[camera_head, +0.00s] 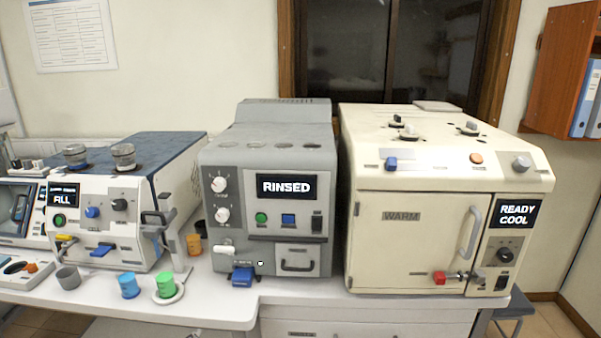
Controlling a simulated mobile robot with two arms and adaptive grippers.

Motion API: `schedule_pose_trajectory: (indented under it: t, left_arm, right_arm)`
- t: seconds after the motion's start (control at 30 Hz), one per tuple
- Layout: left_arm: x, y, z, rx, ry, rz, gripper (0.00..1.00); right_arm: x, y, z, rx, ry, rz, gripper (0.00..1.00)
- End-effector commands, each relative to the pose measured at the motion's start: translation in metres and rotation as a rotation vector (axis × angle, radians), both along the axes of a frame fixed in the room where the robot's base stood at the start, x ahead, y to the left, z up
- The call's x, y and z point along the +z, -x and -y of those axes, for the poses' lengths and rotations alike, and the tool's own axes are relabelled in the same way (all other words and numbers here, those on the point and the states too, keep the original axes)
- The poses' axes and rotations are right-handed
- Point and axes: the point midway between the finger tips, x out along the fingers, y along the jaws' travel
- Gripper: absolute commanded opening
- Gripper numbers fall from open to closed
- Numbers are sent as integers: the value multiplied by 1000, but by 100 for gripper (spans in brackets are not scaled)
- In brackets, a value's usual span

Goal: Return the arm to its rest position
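Neither of my arms nor grippers shows in the head view. On the bench (205,309) stand a white machine (112,222) with a "FILL" display at the left, a grey machine (226,164) reading "RINSED" in the middle, and a large cream oven (394,255) reading "READY COOL" at the right. The oven door is closed and bears the label "WARM". A grey cup (68,278), a blue cup (128,285), a green cup (165,284) on a white round dish (178,297) and an orange cup (193,244) stand on the bench.
A blue block (242,276) sits at the foot of the grey machine. A red knob (439,278) sticks out low on the oven front. A wooden wall shelf (562,70) with blue binders (586,98) hangs at the upper right. The bench's front strip is mostly clear.

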Motion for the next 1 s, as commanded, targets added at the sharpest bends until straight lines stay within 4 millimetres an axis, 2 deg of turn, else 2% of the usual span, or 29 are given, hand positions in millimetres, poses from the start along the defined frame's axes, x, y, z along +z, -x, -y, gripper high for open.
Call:
schedule_pose_trajectory:
  t: [0.03,0.1,0.2,0.4,0.63,0.87,1.0]
  left_arm:
    - [-24,35,0,66,115,-95,29]
    - [-49,77,1,154,248,-214,29]
    - [-73,129,5,255,383,-353,29]
    - [-95,210,17,404,554,-559,29]
    - [-101,288,32,541,684,-751,29]
    - [-150,277,33,548,674,-772,29]
    - [-186,273,35,550,669,-784,29]
  right_arm:
    - [0,0,0,0,0,0,0]
    - [0,0,0,0,0,0,0]
    - [0,0,0,0,0,0,0]
    - [0,0,0,0,0,0,0]
    - [0,0,0,0,-1,0,0]
    - [0,1,0,0,-1,0,0]
    - [0,1,0,0,-1,0,0]
